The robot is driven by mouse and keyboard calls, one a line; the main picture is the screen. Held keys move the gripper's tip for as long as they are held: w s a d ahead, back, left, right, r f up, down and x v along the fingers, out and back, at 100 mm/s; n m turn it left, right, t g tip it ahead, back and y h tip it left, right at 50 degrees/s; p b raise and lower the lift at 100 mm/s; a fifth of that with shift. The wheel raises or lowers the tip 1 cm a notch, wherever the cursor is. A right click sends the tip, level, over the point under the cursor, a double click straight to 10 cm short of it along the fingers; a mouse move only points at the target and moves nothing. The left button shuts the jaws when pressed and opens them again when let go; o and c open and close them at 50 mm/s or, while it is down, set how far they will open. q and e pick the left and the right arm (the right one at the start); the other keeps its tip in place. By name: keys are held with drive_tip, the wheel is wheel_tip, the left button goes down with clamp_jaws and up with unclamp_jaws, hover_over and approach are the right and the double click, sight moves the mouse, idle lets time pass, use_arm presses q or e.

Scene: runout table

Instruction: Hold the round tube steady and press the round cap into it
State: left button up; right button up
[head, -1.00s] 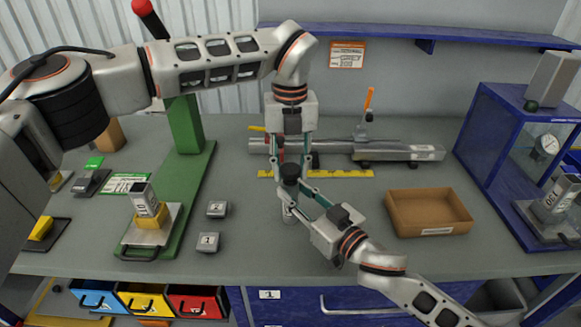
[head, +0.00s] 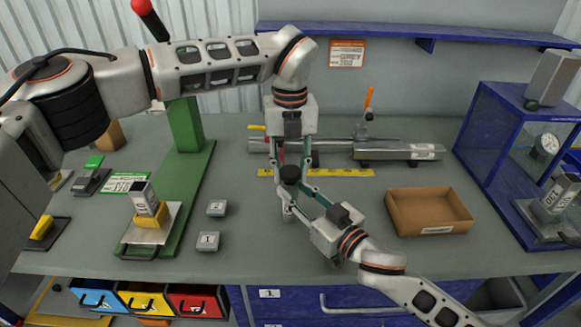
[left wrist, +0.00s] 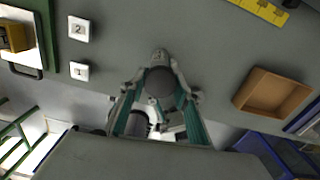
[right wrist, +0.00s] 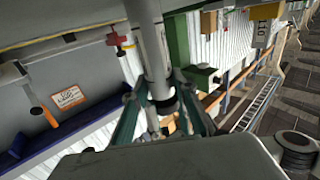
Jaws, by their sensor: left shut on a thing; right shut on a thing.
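The round cap (head: 290,174) is dark and sits at the top end of the round tube, in line with it. My left gripper (head: 291,166) comes down from above and is shut on the cap, which also shows between its fingers in the left wrist view (left wrist: 160,82). The grey round tube (head: 288,212) stands upright over the table, and my right gripper (head: 287,196) is shut on it from the lower right. In the right wrist view the tube (right wrist: 150,45) meets the black cap (right wrist: 165,104). How deep the cap sits is hidden.
An open brown tray (head: 430,228) lies to the right, and two numbered blocks (head: 208,241) to the left. A green press (head: 185,170) stands farther left. A yellow ruler (head: 345,173) and a metal bar fixture (head: 400,151) lie behind. A blue frame (head: 490,150) is at right.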

sight(290, 170)
use_arm(q)
drive_tip(key=shift+f, duration=0.1)
drive_tip(key=o, duration=1)
wheel_tip(290, 170, up, 12)
